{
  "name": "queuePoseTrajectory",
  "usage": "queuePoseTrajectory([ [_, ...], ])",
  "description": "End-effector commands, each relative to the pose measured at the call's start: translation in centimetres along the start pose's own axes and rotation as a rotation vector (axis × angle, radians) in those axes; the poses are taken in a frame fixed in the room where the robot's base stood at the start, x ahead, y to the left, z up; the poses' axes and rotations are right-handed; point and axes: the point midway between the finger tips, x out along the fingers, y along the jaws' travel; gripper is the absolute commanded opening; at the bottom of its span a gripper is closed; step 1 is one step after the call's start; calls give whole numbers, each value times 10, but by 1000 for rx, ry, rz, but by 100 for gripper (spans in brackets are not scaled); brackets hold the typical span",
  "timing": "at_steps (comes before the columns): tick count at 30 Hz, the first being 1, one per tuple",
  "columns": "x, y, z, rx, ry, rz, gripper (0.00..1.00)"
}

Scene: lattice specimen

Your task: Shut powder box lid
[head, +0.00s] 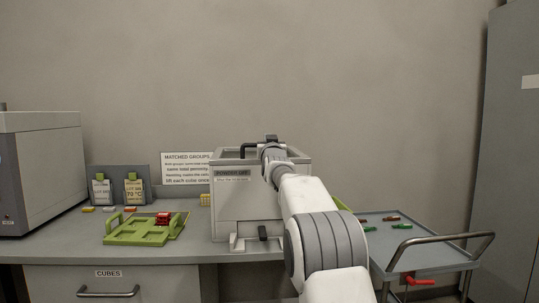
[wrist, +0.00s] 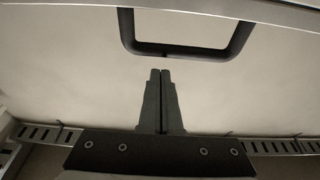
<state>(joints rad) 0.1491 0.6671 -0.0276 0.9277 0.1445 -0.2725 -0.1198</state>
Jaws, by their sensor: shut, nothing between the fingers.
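The powder box (head: 232,205) is a pale grey box on the bench, in the middle of the head view. A black handle (head: 246,148) shows at its top, left of my wrist. In the wrist view, the black U-shaped handle (wrist: 187,52) stands out from a pale panel (wrist: 70,75), which looks like the lid. My gripper (wrist: 160,72) is shut and empty, its fingertips pointing at the handle's bar and just short of it in the picture. My arm hides the box's right part and the fingers in the head view. I cannot tell how far the lid is open.
A green tray (head: 118,235) with red pieces lies on the bench left of the box. Behind it are a card holder (head: 117,172) and a sign (head: 185,170). A grey machine (head: 45,165) stands far left. A cart (head: 425,252) with small pieces is at right.

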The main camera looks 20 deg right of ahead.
Motion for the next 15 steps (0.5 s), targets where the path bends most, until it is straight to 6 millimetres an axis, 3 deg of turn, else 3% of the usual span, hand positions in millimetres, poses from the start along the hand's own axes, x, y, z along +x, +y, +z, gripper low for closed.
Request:
queuePoseTrajectory([
  [1, 0, 1, -24, 0, 15, 0, 0],
  [3, -9, 1, -9, 0, 11, 1, 0],
  [15, -49, 1, 14, 0, 19, 0, 0],
])
